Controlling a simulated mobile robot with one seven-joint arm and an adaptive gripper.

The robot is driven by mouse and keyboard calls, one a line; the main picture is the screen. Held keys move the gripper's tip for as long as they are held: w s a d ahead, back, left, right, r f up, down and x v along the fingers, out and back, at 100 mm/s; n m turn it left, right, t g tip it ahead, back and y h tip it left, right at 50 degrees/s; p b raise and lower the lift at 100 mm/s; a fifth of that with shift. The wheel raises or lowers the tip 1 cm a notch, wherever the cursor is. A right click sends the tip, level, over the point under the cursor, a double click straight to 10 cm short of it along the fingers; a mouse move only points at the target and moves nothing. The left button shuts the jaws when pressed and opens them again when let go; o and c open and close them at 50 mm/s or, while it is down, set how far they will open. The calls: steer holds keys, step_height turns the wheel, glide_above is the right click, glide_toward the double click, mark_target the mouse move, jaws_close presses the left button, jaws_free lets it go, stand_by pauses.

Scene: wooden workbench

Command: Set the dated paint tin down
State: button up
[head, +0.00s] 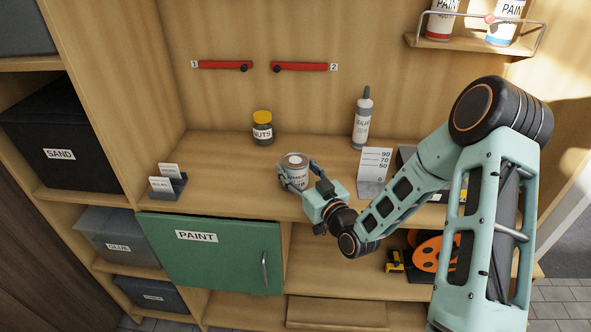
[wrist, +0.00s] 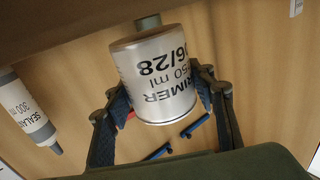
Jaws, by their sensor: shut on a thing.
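The paint tin (head: 295,161) is a small silver-grey can with a printed label. In the wrist view the tin (wrist: 160,85) shows upside down in the picture, and its label reads "RIMER", "50 ml" and a date ending "6/28". My gripper (head: 298,174) is shut on the tin, with one finger on each side of it. In the head view the tin is upright over the front middle of the bench top (head: 225,160). I cannot tell if its base touches the wood. The fingers and wrist hide part of its lower side.
A yellow-lidded nuts jar (head: 262,128) stands behind left. A sealant tube (head: 361,125) and a card marked 90, 70, 50 (head: 374,166) stand to the right. A card holder (head: 170,187) is at left. The green paint door (head: 210,252) is shut below. Paint tins stand on a high shelf (head: 470,43).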

steer(key=shift+f, duration=0.5)
steer(key=shift+f, duration=0.2)
steer(key=o, duration=1.5)
steer(key=shift+r, duration=0.1)
steer(key=shift+r, duration=0.2)
steer(key=b+v, duration=0.1)
steer(key=v, duration=0.4)
steer(key=b+v, duration=0.1)
steer(key=v, duration=0.5)
steer(key=shift+f, duration=0.2)
steer(key=shift+s+d+r, duration=0.1)
steer(key=shift+s+d, duration=0.1)
steer(key=shift+s, duration=0.3)
